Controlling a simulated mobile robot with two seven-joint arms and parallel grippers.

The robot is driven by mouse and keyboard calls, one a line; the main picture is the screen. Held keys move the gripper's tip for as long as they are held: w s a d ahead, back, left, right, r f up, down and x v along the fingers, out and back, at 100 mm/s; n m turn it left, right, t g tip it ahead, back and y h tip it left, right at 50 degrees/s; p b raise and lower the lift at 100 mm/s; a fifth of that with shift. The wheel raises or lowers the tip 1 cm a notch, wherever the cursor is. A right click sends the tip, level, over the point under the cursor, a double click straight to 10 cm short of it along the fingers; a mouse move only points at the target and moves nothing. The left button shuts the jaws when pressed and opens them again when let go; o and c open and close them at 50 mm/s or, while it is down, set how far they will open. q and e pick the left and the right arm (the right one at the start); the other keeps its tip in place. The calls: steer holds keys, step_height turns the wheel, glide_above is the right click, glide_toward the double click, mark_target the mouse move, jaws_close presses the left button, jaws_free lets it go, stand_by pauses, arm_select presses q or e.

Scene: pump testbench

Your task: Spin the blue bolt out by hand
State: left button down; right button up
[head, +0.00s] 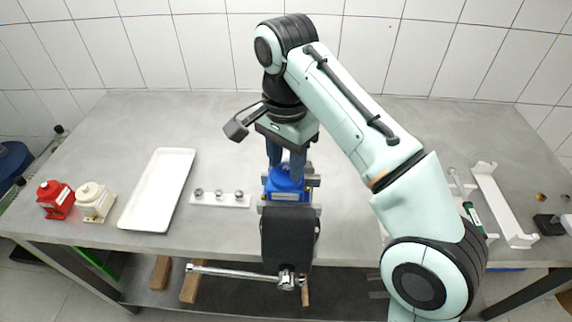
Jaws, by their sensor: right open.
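A blue pump body (288,190) sits in a grey metal holder near the table's front edge, at the middle of the head view. My right gripper (286,171) points down over it, with its two dark blue fingers spread open around the top of the blue part. I cannot make out the blue bolt separately; the fingers hide much of that spot.
A red unit (55,199), a cream unit (95,201), a white tray (157,190) and a strip with three metal pieces (219,198) stand left. A white rack (502,205) lies right.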

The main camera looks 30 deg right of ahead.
jaws_close()
arm_select(q)
steer(key=shift+r, duration=0.2)
arm_select(e)
steer(key=n+p, duration=0.2)
steer(key=n, duration=0.2)
steer(key=n+p, duration=0.2)
steer(key=n, duration=0.2)
steer(key=shift+r+n+p, duration=0.1)
steer(key=shift+n+p, duration=0.2)
steer(key=shift+p, duration=0.1)
steer(key=n+p, duration=0.2)
steer(key=n, duration=0.4)
steer(key=shift+p, duration=0.35)
arm_select(q)
steer(key=w+r+p, duration=0.1)
steer(key=w+r, duration=0.6)
steer(key=r, duration=0.3)
steer(key=shift+r+t+p, duration=0.3)
steer(key=shift+r+t, duration=0.05)
steer(key=shift+t, duration=0.05)
arm_select(e)
steer(key=n, duration=0.5)
steer(key=shift+n, duration=0.4)
arm_select(q)
steer(key=shift+w, duration=0.15)
